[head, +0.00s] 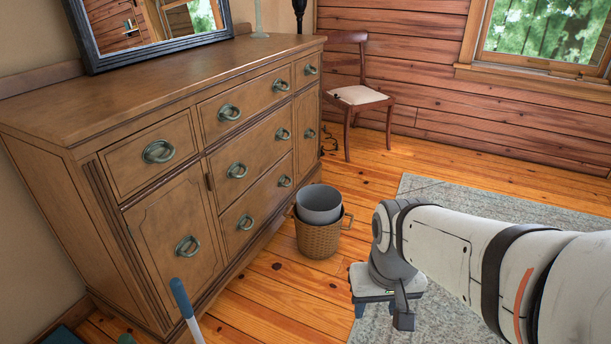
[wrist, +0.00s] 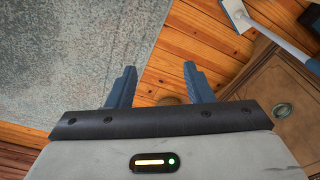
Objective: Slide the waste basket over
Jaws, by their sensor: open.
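The waste basket (head: 318,241) is a brown wicker basket with side handles and a grey bucket-like bin (head: 320,206) standing up out of it. It is upright on the wood floor, close to the dresser's right front. My gripper (head: 376,308) hangs pointing down to the right of the basket and nearer to me, clear of it.
The wooden dresser (head: 160,212) stands along the left. A grey rug (head: 455,192) lies to the right. A chair (head: 358,95) stands by the far wall. A blue-tipped pole (head: 187,310) is at the near left; its white head (wrist: 237,14) shows in the wrist view.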

